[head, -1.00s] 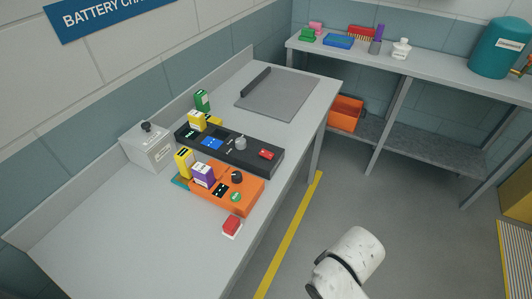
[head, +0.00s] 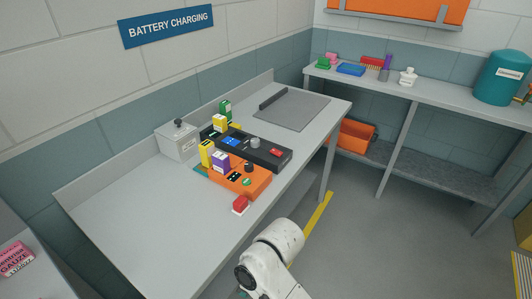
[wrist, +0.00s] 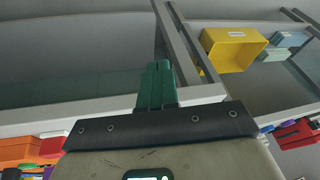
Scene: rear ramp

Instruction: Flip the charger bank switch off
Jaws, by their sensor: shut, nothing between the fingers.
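The black charger bank (head: 262,150) lies on the grey bench in the head view, with a yellow battery, a blue display, a grey knob (head: 255,142) and a red switch-like part (head: 276,152) on top. I cannot tell which part is its switch. An orange charger (head: 252,184) sits in front of it, holding a yellow and a purple battery, with a black knob and a green button. My gripper's green fingers (wrist: 156,86) are together and empty in the wrist view, apart from the chargers. In the head view only my white arm shows, at the bench's front edge.
A grey box (head: 178,142) with a black-knobbed top stands left of the chargers. A red button block (head: 240,204) sits near the front edge. A grey mat (head: 292,110) lies at the far end. The bench's near left is clear. A yellow bin (wrist: 232,50) shows in the wrist view.

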